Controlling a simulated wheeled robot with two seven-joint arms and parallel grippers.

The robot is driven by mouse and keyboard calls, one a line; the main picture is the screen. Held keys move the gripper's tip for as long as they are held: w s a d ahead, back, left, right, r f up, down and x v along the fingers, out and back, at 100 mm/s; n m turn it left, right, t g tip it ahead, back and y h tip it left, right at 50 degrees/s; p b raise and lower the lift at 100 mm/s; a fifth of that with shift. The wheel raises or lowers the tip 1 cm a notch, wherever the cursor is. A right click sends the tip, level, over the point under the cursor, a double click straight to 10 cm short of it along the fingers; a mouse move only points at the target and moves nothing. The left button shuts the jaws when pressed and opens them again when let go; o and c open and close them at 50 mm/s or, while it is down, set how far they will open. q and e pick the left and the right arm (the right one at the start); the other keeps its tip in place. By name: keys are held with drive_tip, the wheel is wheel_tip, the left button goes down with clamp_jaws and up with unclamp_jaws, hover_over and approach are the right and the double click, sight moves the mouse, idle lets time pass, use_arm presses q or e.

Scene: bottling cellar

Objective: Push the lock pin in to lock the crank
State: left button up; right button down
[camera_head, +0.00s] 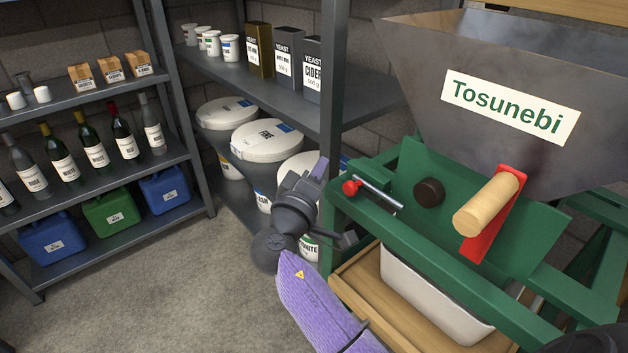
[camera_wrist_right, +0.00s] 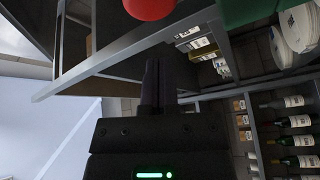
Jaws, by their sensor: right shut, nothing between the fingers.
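The lock pin is a metal rod (camera_head: 380,194) with a round red knob (camera_head: 351,187) at its left end, on the green press frame. The rod's right end stops short of a dark round knob (camera_head: 429,192). The crank is a red arm (camera_head: 492,222) with a wooden handle (camera_head: 486,204), in front of the hopper. My right gripper (camera_head: 319,167) is shut and empty, left of the red knob and apart from it in the head view. In the right wrist view the shut fingers (camera_wrist_right: 160,75) point up, below the red knob (camera_wrist_right: 150,8) at the top edge. My left gripper is not in view.
A grey hopper (camera_head: 420,75) marked Tosunebi tops the press. A white tub (camera_head: 430,298) stands below on a wooden base. A shelf post (camera_head: 333,80) and white buckets (camera_head: 265,140) stand close behind my right gripper. Bottle shelves (camera_head: 100,188) are at left; the floor between is clear.

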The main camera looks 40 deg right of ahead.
drive_tip(key=v, duration=0.9)
drive_tip(key=shift+s+a+f+p, duration=0.2)
drive_tip(key=shift+s+p, duration=0.1)
drive_tip(key=shift+p, duration=0.15)
